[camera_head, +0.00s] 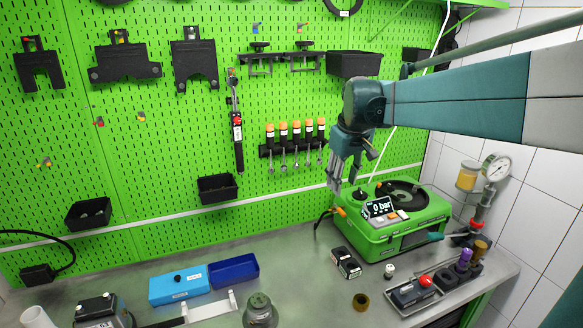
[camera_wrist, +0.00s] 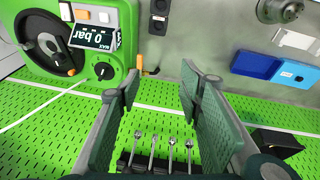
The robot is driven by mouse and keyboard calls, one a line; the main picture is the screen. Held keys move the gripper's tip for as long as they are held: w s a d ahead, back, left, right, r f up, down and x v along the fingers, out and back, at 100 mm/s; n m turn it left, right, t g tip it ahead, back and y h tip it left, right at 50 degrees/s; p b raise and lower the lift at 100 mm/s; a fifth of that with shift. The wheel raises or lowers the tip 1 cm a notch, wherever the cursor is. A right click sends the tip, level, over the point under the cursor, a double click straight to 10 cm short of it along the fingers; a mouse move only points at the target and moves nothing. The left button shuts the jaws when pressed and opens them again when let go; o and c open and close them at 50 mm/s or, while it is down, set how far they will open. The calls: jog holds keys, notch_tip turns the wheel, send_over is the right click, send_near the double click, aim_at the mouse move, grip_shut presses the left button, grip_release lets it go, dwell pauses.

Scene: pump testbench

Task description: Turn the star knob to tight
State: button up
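A green pump testbench unit (camera_head: 395,225) stands on the bench at right, below and right of my gripper. A round black knob (camera_head: 361,190) sits on its top at the back left. The knob also shows in the wrist view (camera_wrist: 104,71) with a small white mark; I cannot tell whether it is star-shaped. The unit's display (camera_head: 378,207) reads 0 bar. My gripper (camera_head: 343,176) hangs above and left of the knob, apart from it. In the wrist view its fingers (camera_wrist: 160,88) are spread wide with nothing between them.
A green pegboard (camera_head: 150,170) with hanging tools rises close behind my gripper. A pressure gauge (camera_head: 496,167) stands right of the unit. A black-and-white box (camera_head: 346,262) lies in front of it, and blue trays (camera_head: 234,269) lie left. Bare bench (camera_head: 300,245) lies between trays and unit.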

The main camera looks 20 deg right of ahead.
jog(key=w+d+g+p, duration=0.1)
jog(key=w+d, duration=0.2)
jog(key=d, duration=0.4)
jog(key=w+d+p, duration=0.1)
jog(key=w+d, duration=0.3)
jog(key=d, duration=0.3)
jog(key=n+g+y+p, duration=0.1)
jog(key=g, duration=0.1)
send_over(391, 185)
jog(key=f, duration=0.3)
jog(key=a+f, duration=0.1)
jog(key=f, duration=0.1)
jog(key=shift+f, duration=0.15)
jog(key=shift+w+d+f, duration=0.1)
jog(key=shift+d+f, duration=0.1)
jog(key=shift+d, duration=0.25)
jog(key=shift+f, duration=3.9)
jog(key=c, duration=0.9)
